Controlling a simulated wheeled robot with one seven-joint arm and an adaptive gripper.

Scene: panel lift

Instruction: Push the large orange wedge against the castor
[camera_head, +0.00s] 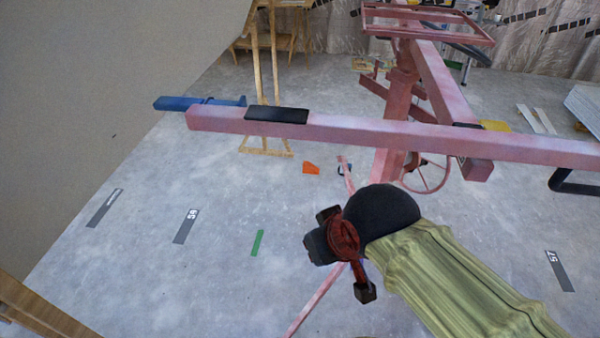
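A small orange wedge (310,168) lies on the grey floor near the middle of the view, left of the lift's pink leg. The castor is small and partly covered by the leg. My gripper (340,268) is in front of the wedge, lower and slightly right in the picture. Its dark fingers look spread apart, with nothing seen between them. It does not touch the wedge.
The pink panel lift (400,105) stands behind my gripper, its long beam (380,137) crossing the view. A pink leg (318,300) runs toward the front. A large beige panel (110,110) fills the left. Floor around a green strip (257,243) is clear.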

